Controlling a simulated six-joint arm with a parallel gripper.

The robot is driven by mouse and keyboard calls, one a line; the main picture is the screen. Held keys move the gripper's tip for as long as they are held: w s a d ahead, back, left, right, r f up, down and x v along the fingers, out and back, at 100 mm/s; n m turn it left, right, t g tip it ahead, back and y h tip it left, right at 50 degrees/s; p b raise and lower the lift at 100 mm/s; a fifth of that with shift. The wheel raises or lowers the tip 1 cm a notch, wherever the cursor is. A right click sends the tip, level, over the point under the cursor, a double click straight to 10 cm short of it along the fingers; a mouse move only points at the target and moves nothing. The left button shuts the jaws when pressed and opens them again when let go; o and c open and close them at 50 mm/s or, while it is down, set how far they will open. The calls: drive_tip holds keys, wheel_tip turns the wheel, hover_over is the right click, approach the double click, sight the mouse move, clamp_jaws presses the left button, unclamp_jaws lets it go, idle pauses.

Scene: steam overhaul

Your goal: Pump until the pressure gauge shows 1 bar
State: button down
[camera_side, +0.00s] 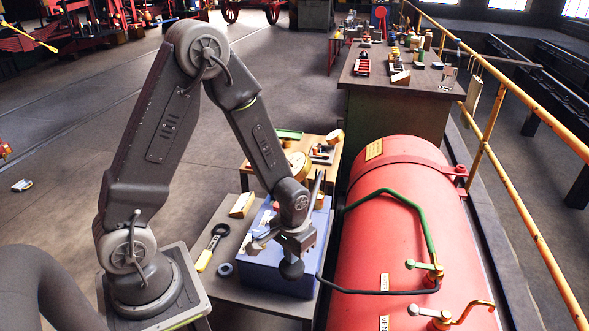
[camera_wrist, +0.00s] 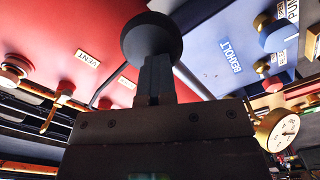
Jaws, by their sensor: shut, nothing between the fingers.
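My gripper (camera_side: 292,252) is shut and points down over the blue pump box (camera_side: 262,268). A round black knob (camera_side: 291,270) is right at its fingertips. In the wrist view the closed fingers (camera_wrist: 155,78) end at this knob (camera_wrist: 150,38), which hides their tips; I cannot tell whether they press on it. The blue box (camera_wrist: 222,58) shows there with white lettering. A brass gauge with a pale dial (camera_wrist: 277,129) is at the right of the wrist view; its reading is too small to make out. A round brass rim (camera_side: 299,165) shows behind my wrist in the side view.
A red tank (camera_side: 400,240) with green and black pipes and brass valves stands close at the right. A yellow-handled tool (camera_side: 209,249) and a small ring (camera_side: 225,269) lie on the bench left of the box. A yellow railing (camera_side: 510,185) runs beyond the tank.

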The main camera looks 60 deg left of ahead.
wheel_tip(320, 180, down, 6)
drive_tip(key=shift+r, duration=0.25)
wheel_tip(320, 180, up, 17)
drive_tip(key=shift+f, duration=0.15)
idle(0.3)
idle(0.8)
wheel_tip(320, 180, up, 9)
drive_tip(key=m+t, duration=0.1)
drive_tip(key=t, duration=0.2)
hover_over(293, 268)
drive_tip(key=s, duration=0.2)
drive_tip(key=s+r+m+t, duration=0.2)
drive_tip(key=s+r, duration=0.4)
drive_tip(key=s, duration=0.1)
drive_tip(key=shift+s+d+r+t, duration=0.25)
drive_tip(key=shift+d+r+t, duration=0.05)
drive_tip(key=shift+d+r, duration=0.1)
